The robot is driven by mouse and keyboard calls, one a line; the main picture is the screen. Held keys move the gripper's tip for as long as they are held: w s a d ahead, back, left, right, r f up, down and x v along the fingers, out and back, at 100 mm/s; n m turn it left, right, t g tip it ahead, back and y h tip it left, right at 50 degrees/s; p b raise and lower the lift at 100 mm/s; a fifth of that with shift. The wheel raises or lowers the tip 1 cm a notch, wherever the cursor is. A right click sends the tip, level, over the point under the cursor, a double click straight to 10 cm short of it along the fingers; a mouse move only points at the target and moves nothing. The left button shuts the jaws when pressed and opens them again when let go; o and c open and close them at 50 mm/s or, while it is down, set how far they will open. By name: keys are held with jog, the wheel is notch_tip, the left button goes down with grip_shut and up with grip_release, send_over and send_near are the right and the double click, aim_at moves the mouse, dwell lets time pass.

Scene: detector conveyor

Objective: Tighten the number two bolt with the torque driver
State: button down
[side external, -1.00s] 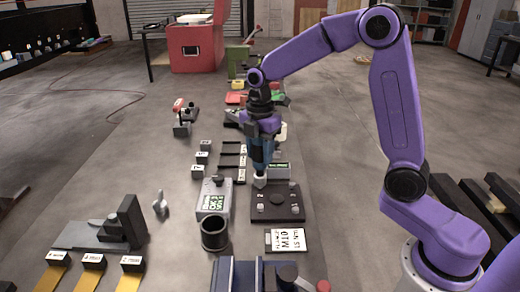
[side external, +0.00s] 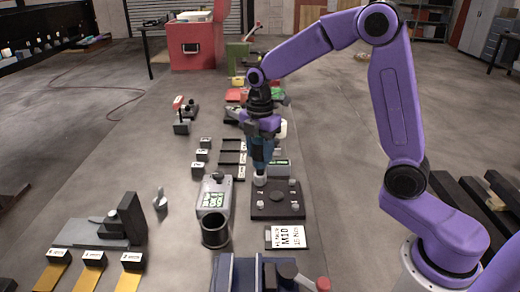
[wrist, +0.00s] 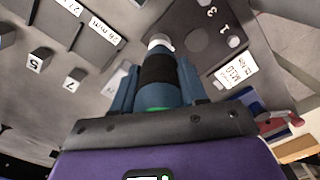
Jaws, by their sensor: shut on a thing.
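My gripper (side external: 262,138) is shut on the torque driver, a blue tool with a black band (wrist: 158,70). The driver (side external: 260,158) stands nearly upright with its pale tip down at the far left corner of a dark square plate (side external: 277,213). The tip appears to touch the plate or a bolt there; that bolt and its number are hidden. Pale bolts show at the other corners, such as the far right bolt (side external: 291,182) and the near right bolt (side external: 295,205). In the wrist view, the numbers 3 and 1 show on the plate (wrist: 192,42).
A grey device with a green display (side external: 214,192) and a black cup (side external: 215,230) stand left of the plate. A white M10 card (side external: 286,238) lies in front. A blue-grey fixture with a red-ended handle (side external: 322,284) is nearest. Numbered blocks (side external: 201,155) stand farther left.

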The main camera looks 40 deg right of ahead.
jog(key=shift+f, duration=0.7)
dwell(3.3)
jog(key=shift+r, duration=3.05)
